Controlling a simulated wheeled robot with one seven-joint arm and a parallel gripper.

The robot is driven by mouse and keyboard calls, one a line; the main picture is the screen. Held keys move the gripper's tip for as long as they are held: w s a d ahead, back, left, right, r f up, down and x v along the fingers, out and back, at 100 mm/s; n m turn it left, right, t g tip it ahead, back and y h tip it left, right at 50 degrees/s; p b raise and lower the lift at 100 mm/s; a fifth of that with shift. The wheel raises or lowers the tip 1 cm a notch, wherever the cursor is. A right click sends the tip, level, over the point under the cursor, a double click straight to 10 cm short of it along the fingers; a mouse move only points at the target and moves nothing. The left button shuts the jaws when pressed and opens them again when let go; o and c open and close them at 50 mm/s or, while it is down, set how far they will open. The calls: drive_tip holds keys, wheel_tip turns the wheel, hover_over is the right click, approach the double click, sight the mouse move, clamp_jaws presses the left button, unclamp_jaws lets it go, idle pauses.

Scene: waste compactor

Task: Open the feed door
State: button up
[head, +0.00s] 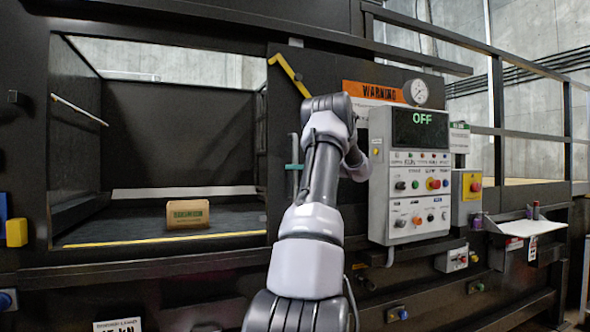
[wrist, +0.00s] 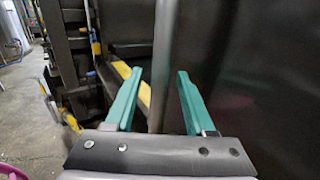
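The feed opening (head: 180,140) is at the left of the head view, and I can see into its dark interior. A dark panel with a pale slanted bar (head: 80,110) stands at its left side; I cannot tell whether this is the feed door. My gripper (head: 294,166) is right of the opening, partly hidden by my arm. In the wrist view its teal fingers (wrist: 160,75) are open, one on each side of a grey upright bar (wrist: 164,50), with gaps visible. Closed contact is not seen.
A brown box (head: 187,214) sits inside the opening. A yellow bent lever (head: 288,74) is above my gripper. The control panel (head: 410,180), reading OFF, is close on the right of my arm. A gauge (head: 416,92) sits above it.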

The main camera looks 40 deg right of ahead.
drive_tip(key=v, duration=1)
drive_tip(key=shift+s+d, duration=0.25)
drive_tip(key=shift+d, duration=0.05)
